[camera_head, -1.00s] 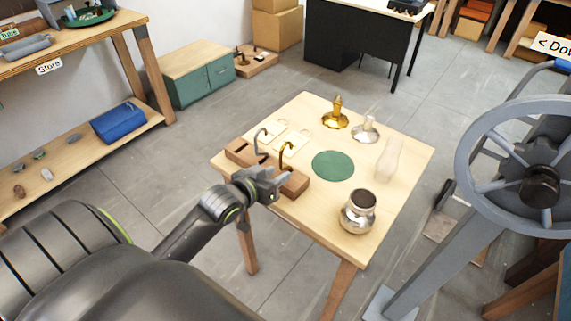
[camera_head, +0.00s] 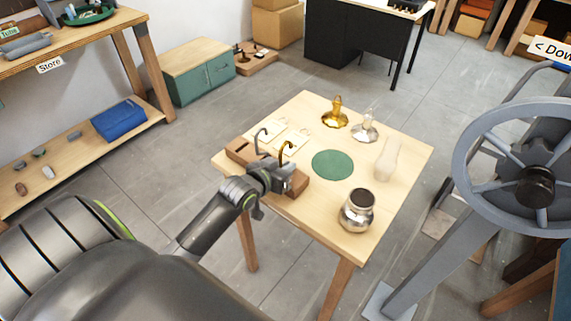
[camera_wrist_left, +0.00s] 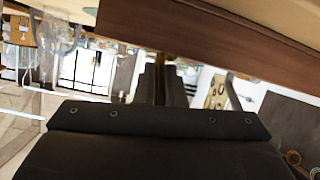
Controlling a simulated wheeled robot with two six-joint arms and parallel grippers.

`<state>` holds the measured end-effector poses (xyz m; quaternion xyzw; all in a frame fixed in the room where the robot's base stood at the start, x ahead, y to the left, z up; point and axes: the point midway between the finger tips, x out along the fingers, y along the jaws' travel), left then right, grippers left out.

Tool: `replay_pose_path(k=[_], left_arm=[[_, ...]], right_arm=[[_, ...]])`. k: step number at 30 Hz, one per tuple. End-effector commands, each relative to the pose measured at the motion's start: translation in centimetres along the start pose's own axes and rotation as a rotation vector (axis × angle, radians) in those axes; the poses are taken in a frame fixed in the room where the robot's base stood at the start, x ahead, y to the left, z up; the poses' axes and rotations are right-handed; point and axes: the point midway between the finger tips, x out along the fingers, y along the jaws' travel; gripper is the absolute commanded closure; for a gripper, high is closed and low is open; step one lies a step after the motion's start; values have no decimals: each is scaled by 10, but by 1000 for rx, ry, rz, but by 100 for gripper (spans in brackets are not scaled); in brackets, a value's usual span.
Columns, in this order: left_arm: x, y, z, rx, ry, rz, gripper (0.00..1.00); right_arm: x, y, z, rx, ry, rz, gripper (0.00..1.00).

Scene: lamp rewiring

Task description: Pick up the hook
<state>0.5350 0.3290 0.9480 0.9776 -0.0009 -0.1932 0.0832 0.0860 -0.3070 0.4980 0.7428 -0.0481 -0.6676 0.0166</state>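A brass-coloured hook (camera_head: 288,148) stands upright on a brown wooden block (camera_head: 238,152) at the left edge of the small table. A grey hook (camera_head: 260,138) stands on the same block, farther to the left. My left gripper (camera_head: 283,178) is at the near side of the block, low at the brass hook. In the left wrist view its two dark fingers (camera_wrist_left: 164,88) lie close together, with a thin brass shaft (camera_wrist_left: 160,68) between them. They look shut on this shaft; its lower end is hidden. My right gripper is not in view.
The small table (camera_head: 405,158) also holds a green round mat (camera_head: 332,164), a gold lamp base (camera_head: 336,115), a silver one (camera_head: 364,130), a pale bottle-like shape (camera_head: 388,158) and a metal jar (camera_head: 357,210). A large grey handwheel (camera_head: 470,160) stands right of the table.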

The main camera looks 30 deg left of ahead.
Motion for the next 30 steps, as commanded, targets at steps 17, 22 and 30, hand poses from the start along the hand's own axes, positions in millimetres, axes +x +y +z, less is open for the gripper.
replay_pose_path(k=[17, 22, 30], left_arm=[[-8, 4, -21, 4, 4, 2, 100], [-22, 10, -54, 6, 6, 2, 100], [-36, 16, -88, 2, 2, 2, 100]], right_arm=[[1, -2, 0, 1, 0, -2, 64], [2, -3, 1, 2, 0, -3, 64], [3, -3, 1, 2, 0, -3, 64]])
